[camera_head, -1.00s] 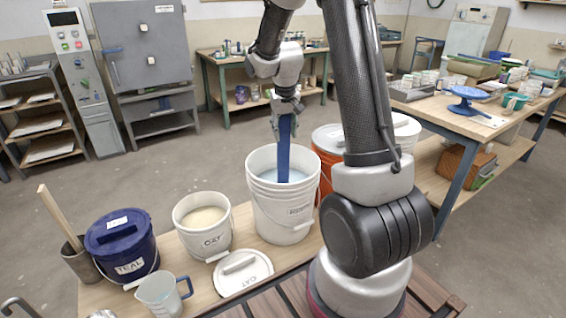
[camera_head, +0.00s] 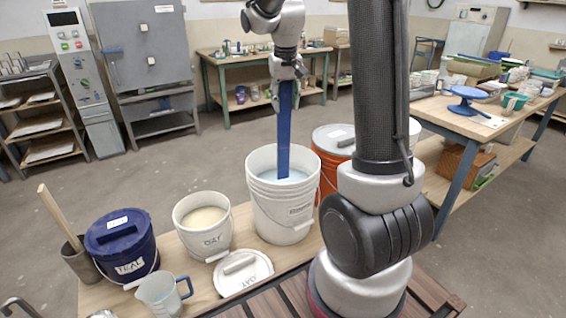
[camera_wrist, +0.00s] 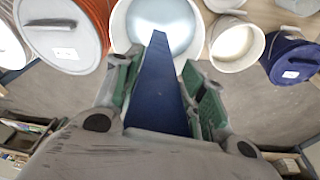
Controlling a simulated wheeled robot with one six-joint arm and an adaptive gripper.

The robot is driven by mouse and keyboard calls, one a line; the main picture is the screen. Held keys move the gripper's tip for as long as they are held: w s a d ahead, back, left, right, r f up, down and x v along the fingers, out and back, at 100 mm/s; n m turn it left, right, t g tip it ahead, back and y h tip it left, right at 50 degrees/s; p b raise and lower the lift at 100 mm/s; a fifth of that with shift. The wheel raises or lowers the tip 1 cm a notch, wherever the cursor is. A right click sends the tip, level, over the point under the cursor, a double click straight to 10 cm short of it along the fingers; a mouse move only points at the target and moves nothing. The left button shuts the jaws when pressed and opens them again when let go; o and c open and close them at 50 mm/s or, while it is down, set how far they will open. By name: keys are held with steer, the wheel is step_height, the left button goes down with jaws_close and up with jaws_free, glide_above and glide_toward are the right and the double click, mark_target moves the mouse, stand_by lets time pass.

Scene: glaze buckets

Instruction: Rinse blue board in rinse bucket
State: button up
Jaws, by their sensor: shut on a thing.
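My gripper (camera_head: 287,82) is shut on the upper end of the long blue board (camera_head: 284,130). The board hangs close to upright over the white rinse bucket (camera_head: 262,205), with its lower end inside the rim at the pale blue water (camera_head: 298,175). I cannot tell how deep the tip is in the water. In the wrist view the blue board (camera_wrist: 158,90) runs between the green-padded fingers (camera_wrist: 158,95) toward the bucket's pale water (camera_wrist: 170,18). The bucket's label is partly hard to read.
An open OAT bucket (camera_head: 203,238) and a lidded TEAL bucket (camera_head: 122,248) stand left of the rinse bucket. A lidded orange bucket (camera_head: 328,165) stands close on its right. A loose lid (camera_head: 242,272) and a jug (camera_head: 160,295) lie in front.

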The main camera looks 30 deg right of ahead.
step_height(320, 180, up, 9)
steer(key=s, duration=0.1)
steer(key=shift+s+a, duration=0.3)
steer(key=shift+a, duration=0.1)
stand_by(0.8)
